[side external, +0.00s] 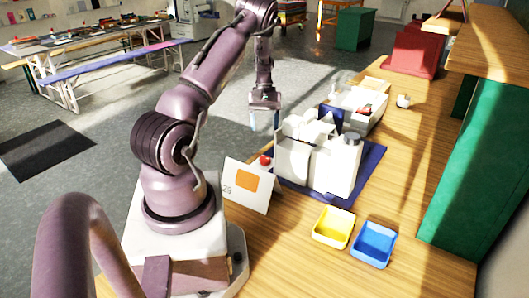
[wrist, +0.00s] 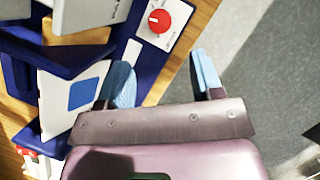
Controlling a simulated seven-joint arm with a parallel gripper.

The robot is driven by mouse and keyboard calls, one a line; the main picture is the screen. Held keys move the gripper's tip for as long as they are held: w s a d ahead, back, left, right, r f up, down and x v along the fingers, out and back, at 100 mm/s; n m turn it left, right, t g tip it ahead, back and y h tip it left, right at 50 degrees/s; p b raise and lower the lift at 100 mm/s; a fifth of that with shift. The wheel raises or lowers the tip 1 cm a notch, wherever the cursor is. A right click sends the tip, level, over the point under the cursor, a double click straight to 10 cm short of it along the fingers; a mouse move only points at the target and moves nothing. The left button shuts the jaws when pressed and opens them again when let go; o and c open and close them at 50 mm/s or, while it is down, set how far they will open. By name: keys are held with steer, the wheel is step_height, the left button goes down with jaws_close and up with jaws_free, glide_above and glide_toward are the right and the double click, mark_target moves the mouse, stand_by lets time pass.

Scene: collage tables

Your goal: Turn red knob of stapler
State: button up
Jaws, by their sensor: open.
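The red knob (wrist: 160,21) shows in the wrist view, round with a white pointer mark, on a small white panel (wrist: 167,40) over a dark blue base. In the side external view the knob (side external: 265,160) is a small red spot just behind a white card. A bulky white machine (side external: 318,165), apparently the stapler, stands on a dark blue mat (side external: 372,160). My gripper (side external: 264,119) hangs in the air beyond and above the knob, pointing down. In the wrist view my gripper (wrist: 163,80) has its light blue fingertips wide apart, with nothing between them.
The white card (side external: 247,187) with an orange square stands at the table edge near my base. A yellow tray (side external: 333,228) and a blue tray (side external: 373,244) sit in front of the machine. A white bin (side external: 360,103) is behind it. Floor lies beyond the table's left edge.

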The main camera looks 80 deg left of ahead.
mark_target(265, 158)
steer(key=x, duration=0.9)
steer(key=shift+d+f, duration=0.1)
steer(key=shift+f, duration=0.2)
steer(key=shift+c, duration=0.3)
steer(key=c, duration=0.9)
steer(key=shift+o, duration=0.2)
steer(key=n+t, duration=0.1)
steer(key=n, duration=0.3)
steer(key=shift+s+n+t, duration=0.15)
steer(key=shift+n+t, duration=0.15)
steer(key=shift+t, duration=0.1)
steer(key=o, duration=0.9)
steer(key=v, duration=1.3)
steer(key=shift+d+r, duration=0.1)
